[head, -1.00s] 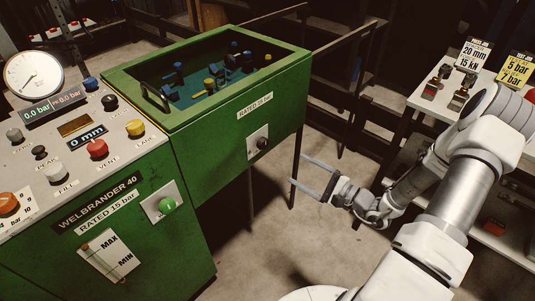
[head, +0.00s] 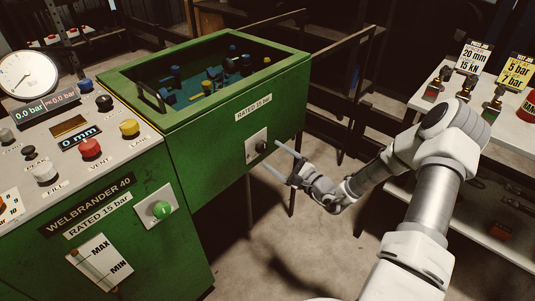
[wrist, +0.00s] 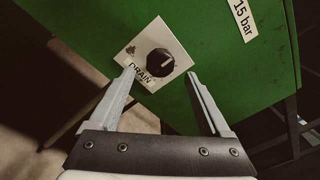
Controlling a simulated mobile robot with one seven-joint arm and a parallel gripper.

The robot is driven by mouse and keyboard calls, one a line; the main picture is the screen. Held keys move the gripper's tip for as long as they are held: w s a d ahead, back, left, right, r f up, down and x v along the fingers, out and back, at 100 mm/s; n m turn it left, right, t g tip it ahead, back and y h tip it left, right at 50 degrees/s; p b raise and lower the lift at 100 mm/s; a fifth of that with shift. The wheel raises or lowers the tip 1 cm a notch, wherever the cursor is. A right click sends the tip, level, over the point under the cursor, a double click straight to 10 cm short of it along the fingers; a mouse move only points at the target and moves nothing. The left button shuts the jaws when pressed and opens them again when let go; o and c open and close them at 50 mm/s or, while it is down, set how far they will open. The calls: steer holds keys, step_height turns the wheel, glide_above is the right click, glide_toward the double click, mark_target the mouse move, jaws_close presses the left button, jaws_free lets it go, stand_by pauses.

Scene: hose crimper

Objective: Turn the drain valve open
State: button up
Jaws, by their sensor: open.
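The drain valve is a round black knob with a light pointer line, on a white plate (head: 251,151) on the front of the green tank. In the wrist view the knob (wrist: 160,62) sits beyond and between the fingertips, and its plate reads "DRAIN". In the head view the knob (head: 261,145) is just left of the fingers. My gripper (head: 272,159) is open and empty, pointing at the plate. In the wrist view my gripper (wrist: 160,80) has one finger on each side of the knob's line. Whether the left fingertip touches the plate cannot be told.
The green tank (head: 215,185) holds several coloured fittings. The control panel (head: 130,150) with knobs, a gauge and a green knob (head: 161,210) is at left. A white shelf (head: 425,104) with fittings and signs stands at right. Open floor lies below my gripper.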

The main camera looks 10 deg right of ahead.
mark_target(265, 149)
steer(key=shift+b+x, duration=0.3)
steer(key=shift+x, duration=1.6)
jaws_close()
